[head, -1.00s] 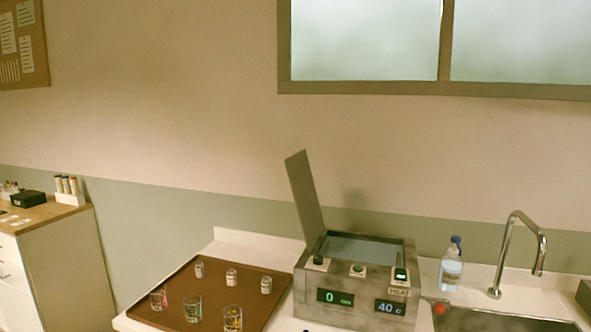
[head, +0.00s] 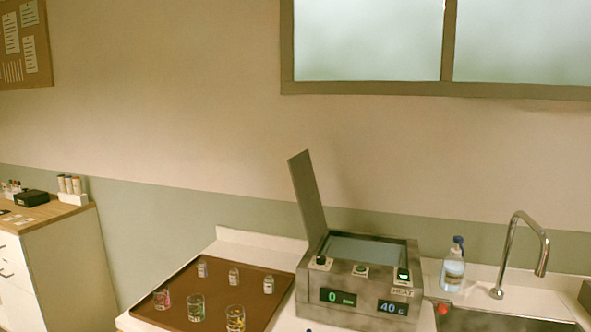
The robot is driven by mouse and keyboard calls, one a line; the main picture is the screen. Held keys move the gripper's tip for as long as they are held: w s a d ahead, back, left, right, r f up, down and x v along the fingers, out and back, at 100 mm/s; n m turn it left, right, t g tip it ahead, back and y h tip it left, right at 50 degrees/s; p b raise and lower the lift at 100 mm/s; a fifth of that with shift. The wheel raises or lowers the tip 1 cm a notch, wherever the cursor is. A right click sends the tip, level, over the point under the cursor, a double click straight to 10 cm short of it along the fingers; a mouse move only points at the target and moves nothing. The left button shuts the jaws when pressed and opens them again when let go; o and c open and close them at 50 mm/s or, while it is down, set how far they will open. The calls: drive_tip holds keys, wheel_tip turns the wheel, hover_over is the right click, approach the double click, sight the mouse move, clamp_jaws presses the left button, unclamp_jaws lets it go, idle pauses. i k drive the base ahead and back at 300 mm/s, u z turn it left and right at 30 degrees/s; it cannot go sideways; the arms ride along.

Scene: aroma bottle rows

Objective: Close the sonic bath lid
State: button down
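The sonic bath (head: 363,272) is a grey metal box on the white counter, left of the sink. Its lid (head: 308,198) stands up along the left edge, tilted a little to the left, so the bath is open. The pale inside of the bath (head: 366,249) shows. The front has two displays, reading 0 and 40, with knobs and a button above them. My gripper is not in view.
A brown tray (head: 183,325) left of the bath holds several small glasses and vials. A wooden-topped cabinet (head: 50,250) stands far left.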

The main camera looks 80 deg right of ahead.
sight(304, 180)
drive_tip(key=z, duration=0.7)
drive_tip(key=i, duration=1)
drive_tip(key=z, duration=0.05)
